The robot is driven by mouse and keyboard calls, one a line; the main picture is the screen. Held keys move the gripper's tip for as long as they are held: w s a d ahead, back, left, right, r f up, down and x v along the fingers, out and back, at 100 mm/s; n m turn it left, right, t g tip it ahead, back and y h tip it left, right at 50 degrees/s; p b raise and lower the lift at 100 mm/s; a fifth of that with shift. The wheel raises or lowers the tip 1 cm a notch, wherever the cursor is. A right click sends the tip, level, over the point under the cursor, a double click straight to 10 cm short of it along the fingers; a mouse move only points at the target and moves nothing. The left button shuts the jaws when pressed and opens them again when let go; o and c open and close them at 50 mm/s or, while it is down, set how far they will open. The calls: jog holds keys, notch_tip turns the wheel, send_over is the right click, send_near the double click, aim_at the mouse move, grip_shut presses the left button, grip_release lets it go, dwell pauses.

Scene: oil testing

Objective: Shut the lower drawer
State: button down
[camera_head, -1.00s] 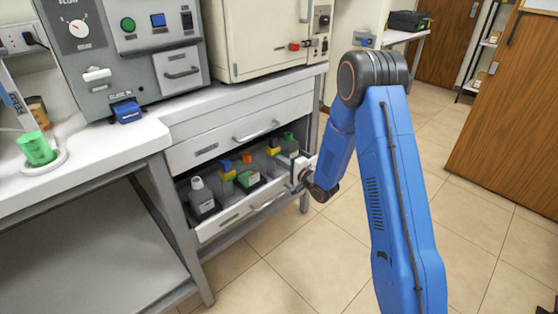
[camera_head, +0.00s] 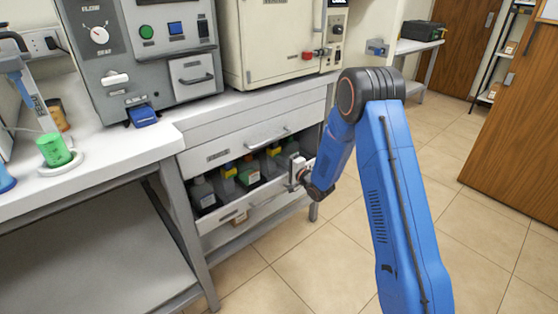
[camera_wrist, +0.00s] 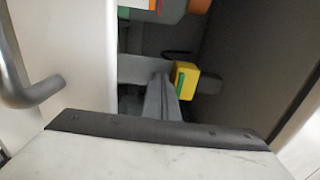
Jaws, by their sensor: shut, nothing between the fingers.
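The lower drawer (camera_head: 232,214) is a pale drawer below a shut upper drawer (camera_head: 228,151) in the grey bench. It stands partly open, with several capped bottles (camera_head: 204,195) visible inside. My gripper (camera_head: 297,170) is shut and empty at the right end of the drawer front, by its top edge; the exact contact is hard to tell. In the wrist view, my grey fingers (camera_wrist: 163,98) are together, close to a yellow block-like item (camera_wrist: 185,78). A metal handle (camera_wrist: 32,90) on a white panel is at the left there.
The bench top carries a grey instrument panel (camera_head: 133,78), a beige cabinet (camera_head: 278,45) and a green beaker (camera_head: 54,149). An open lower shelf (camera_head: 100,245) is at the left. Tiled floor (camera_head: 310,255) is clear in front; wooden doors stand at the right.

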jog(key=v, duration=1.7)
jog(key=s+d+r+n+g+h, duration=0.15)
jog(key=d+r+n+h, duration=0.25)
jog(key=d+r+h, duration=0.45)
jog(key=s+d+r+n+g+h, duration=0.2)
jog(key=s+d+r, duration=0.2)
jog(key=s+r, duration=0.6)
jog(key=s+r+n+g, duration=0.1)
jog(key=s+n+g, duration=0.1)
jog(key=s, duration=1.5)
jog(key=s+r+n+g, duration=0.1)
jog(key=s+g, duration=0.3)
jog(key=s, duration=1.3)
jog(key=shift+r+n, duration=0.4)
jog(key=shift+n, duration=0.5)
